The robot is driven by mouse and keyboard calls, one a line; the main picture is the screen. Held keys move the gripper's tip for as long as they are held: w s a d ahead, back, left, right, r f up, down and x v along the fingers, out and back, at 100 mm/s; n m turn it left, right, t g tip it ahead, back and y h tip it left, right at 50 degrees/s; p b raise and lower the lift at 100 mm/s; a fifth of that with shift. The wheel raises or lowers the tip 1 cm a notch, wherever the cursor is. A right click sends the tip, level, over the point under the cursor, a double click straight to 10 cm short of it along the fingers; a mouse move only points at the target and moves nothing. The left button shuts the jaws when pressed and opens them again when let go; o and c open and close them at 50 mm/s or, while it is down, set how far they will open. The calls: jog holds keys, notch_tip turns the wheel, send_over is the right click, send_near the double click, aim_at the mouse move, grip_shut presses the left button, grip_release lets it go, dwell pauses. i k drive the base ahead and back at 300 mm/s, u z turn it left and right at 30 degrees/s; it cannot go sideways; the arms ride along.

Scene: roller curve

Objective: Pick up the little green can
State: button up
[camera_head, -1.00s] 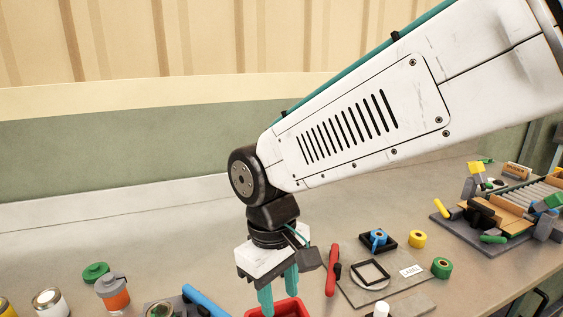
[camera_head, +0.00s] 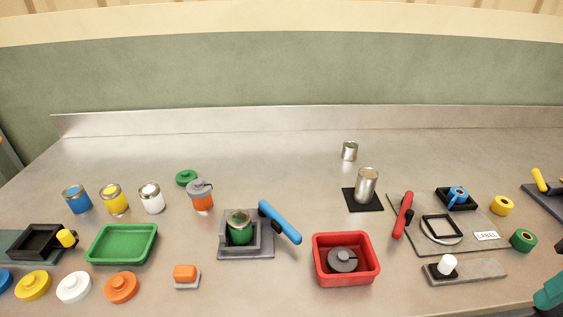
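A small green can (camera_head: 240,233) with a bare metal rim stands upright in a grey holder (camera_head: 262,250) left of the picture's middle. The holder's walls hide its lower part. A blue handle (camera_head: 279,221) slants from the holder's right side, apart from the can. My gripper cannot be made out. Only a teal piece of what seems to be my arm shows at the bottom right edge. Nothing of mine is near the can.
A red tray (camera_head: 318,262) with a grey lidded piece stands right of the holder, a green tray (camera_head: 90,256) left. An orange-grey pot (camera_head: 202,198) stands behind left. Blue, yellow and white cans (camera_head: 152,199) stand farther left. The bench behind the holder is clear.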

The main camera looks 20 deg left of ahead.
aim_at(238, 221)
jog(key=u, duration=0.65)
jog(key=i, duration=0.2)
jog(key=u, duration=0.35)
